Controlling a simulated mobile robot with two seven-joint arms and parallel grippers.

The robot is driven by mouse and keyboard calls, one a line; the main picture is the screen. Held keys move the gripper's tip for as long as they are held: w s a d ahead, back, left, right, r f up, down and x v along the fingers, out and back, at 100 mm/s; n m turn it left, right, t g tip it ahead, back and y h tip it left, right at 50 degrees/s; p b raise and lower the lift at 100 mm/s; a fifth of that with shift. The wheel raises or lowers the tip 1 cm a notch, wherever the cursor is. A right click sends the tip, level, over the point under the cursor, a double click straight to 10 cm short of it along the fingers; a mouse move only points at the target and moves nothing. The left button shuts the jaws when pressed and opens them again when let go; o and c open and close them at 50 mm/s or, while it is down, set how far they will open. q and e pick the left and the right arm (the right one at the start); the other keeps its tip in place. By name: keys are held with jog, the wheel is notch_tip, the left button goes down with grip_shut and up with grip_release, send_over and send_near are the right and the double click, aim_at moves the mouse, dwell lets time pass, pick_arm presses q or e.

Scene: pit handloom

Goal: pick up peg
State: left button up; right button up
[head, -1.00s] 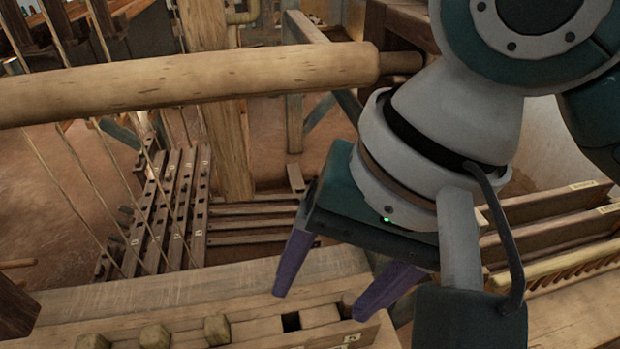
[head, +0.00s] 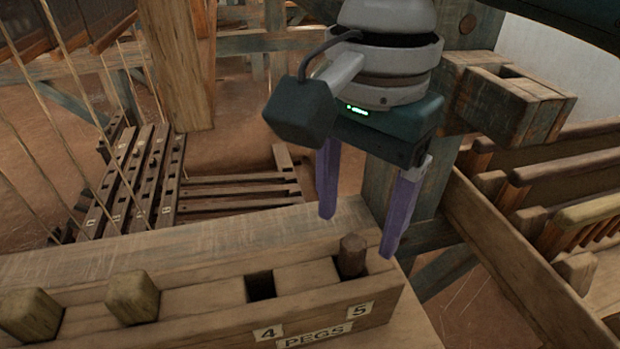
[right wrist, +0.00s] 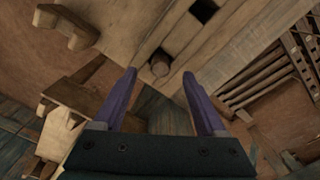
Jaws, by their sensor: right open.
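A dark wooden peg (head: 352,256) stands upright in the right end of the wooden peg rack (head: 215,330), by the label 5. My right gripper (head: 357,236) has two purple fingers and is open, pointing down at this peg. Its fingertips appear to either side of the peg's top, one behind left and one to the right. In the right wrist view the peg's round top (right wrist: 160,66) shows between the fingertips (right wrist: 159,73), with nothing held. Whether the fingers touch it I cannot tell. My left gripper is out of view.
Left of the peg is an empty square hole (head: 261,285), near label 4. Two lighter pegs, one in the middle (head: 132,297) and one at the left (head: 30,314), stand in the rack. A wooden post (head: 177,65) and treadles (head: 130,180) lie behind. Loom beams (head: 540,280) flank the right.

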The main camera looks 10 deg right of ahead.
aim_at(355, 242)
notch_tip(355, 242, down, 6)
jog(key=shift+w+d+r+b, duration=0.1)
jog(key=shift+r+b, duration=0.15)
jog(key=shift+b, duration=0.7)
jog(key=shift+c, duration=0.2)
grip_shut()
